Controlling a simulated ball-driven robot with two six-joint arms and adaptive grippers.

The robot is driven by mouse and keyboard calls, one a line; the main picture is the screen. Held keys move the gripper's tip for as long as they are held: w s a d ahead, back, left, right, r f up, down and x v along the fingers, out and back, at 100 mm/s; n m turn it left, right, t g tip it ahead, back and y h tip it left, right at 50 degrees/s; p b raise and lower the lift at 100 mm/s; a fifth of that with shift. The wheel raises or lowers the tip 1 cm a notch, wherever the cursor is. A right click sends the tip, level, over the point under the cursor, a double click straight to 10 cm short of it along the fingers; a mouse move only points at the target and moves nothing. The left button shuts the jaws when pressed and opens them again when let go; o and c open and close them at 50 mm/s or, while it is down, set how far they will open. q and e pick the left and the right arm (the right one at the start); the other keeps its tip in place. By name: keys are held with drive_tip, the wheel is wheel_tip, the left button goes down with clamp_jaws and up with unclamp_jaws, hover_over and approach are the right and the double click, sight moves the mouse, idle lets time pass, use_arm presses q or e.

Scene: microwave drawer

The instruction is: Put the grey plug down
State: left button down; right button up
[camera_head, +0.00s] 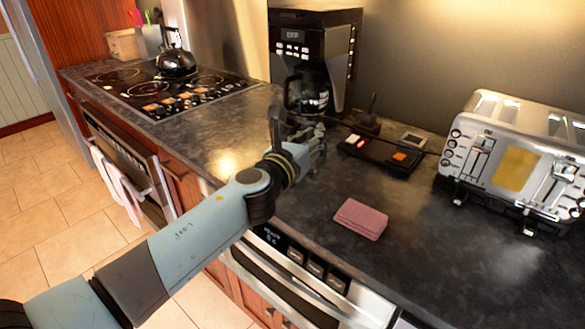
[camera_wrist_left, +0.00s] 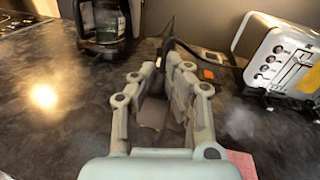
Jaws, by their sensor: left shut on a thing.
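My left gripper (camera_head: 306,136) is over the dark counter in front of the coffee maker. In the left wrist view its two fingers (camera_wrist_left: 162,64) are closed around the grey plug (camera_wrist_left: 153,106), which sits between the finger pads. The pads hide part of the plug. A dark cable (camera_wrist_left: 203,58) runs from the plug area toward the right. In the head view the plug is mostly hidden by the fingers, and I cannot tell whether it touches the counter. My right gripper is not in view.
A black coffee maker (camera_head: 312,58) stands behind the gripper. A black box with lit red and orange switches (camera_head: 380,156) lies to its right. A silver toaster (camera_head: 517,160) stands at the right. A pink cloth (camera_head: 361,219) lies on the counter, with bare counter around it.

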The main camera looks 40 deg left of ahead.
use_arm(q)
drive_tip(key=a+f+b, duration=0.1)
drive_tip(key=f+b, duration=0.1)
drive_tip(key=a+f+b, duration=0.2)
drive_tip(key=w+a+f+b, duration=0.1)
drive_tip(key=f+b, duration=0.1)
drive_tip(key=f, duration=0.1)
drive_tip(key=shift+a, duration=0.3)
drive_tip(key=shift+r, duration=0.1)
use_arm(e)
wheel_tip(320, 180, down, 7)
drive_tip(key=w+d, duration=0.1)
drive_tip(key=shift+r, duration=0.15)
use_arm(q)
drive_tip(key=c, duration=1.4)
unclamp_jaws()
drive_tip(key=shift+c, duration=0.2)
drive_tip(key=shift+o, duration=0.2)
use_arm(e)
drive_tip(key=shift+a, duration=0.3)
